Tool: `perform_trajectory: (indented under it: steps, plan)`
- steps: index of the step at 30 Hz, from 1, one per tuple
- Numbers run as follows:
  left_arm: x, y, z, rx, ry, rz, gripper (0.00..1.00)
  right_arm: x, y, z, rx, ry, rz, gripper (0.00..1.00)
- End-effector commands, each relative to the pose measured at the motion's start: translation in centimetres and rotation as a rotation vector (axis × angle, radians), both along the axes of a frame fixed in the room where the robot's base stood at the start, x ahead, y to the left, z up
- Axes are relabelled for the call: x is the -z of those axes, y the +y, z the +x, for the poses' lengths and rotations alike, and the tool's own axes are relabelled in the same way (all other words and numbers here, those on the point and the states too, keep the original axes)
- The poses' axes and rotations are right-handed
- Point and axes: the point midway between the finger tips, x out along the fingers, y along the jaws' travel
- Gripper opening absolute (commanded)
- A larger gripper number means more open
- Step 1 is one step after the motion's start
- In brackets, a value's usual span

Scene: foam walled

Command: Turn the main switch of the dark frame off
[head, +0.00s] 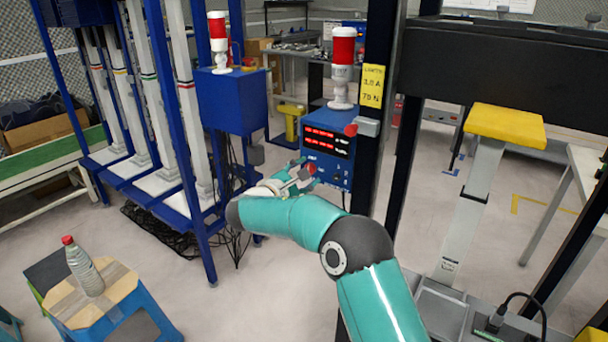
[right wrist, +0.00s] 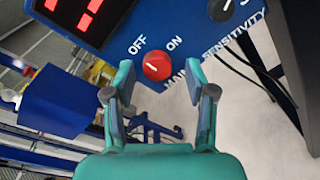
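The main switch is a round red knob (right wrist: 157,67) on a blue control box (head: 325,148) mounted at the dark frame's black post (head: 374,140). The labels OFF and ON stand above the knob in the right wrist view. I cannot tell surely which label its mark points to. My right gripper (right wrist: 160,82) is open, with its fingers to the left and right of the knob in that view. Whether they touch it is unclear. In the head view my right gripper (head: 298,180) is at the box's lower left. My left gripper is not in view.
A black SENSITIVITY knob (right wrist: 222,8) sits beside the switch. Red displays (head: 325,140) show on the box. A red-and-white lamp (head: 342,75) stands above it. A blue frame (head: 195,150) with its own box stands left. A stool (head: 95,295) with a bottle is at lower left.

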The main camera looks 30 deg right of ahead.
Motion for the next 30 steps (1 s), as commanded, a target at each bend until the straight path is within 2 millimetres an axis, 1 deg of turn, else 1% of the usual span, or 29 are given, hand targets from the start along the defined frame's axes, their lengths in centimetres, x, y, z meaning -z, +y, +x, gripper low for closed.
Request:
perform_trajectory:
  steps: [7,11,14,21,24,27,30]
  plan:
    - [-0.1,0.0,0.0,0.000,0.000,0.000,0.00,-0.2,0.2,-0.1,0.000,-0.004,-0.001,0.55]
    - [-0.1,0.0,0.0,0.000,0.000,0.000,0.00,-0.3,1.3,-0.4,-0.003,-0.004,-0.001,0.55]
    - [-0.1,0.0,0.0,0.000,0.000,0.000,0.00,-0.4,2.7,-1.0,-0.004,-0.003,-0.002,0.55]
    - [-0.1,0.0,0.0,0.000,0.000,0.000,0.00,-0.8,7.2,-2.9,-0.004,-0.002,-0.001,0.55]
    - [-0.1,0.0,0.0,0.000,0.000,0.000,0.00,-0.8,8.9,-3.6,-0.003,-0.002,-0.001,0.55]
    - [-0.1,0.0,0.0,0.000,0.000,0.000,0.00,-0.9,10.1,-4.1,-0.003,-0.003,0.000,0.55]
    - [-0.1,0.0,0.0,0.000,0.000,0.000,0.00,-1.0,10.8,-4.5,-0.001,-0.002,-0.001,0.55]
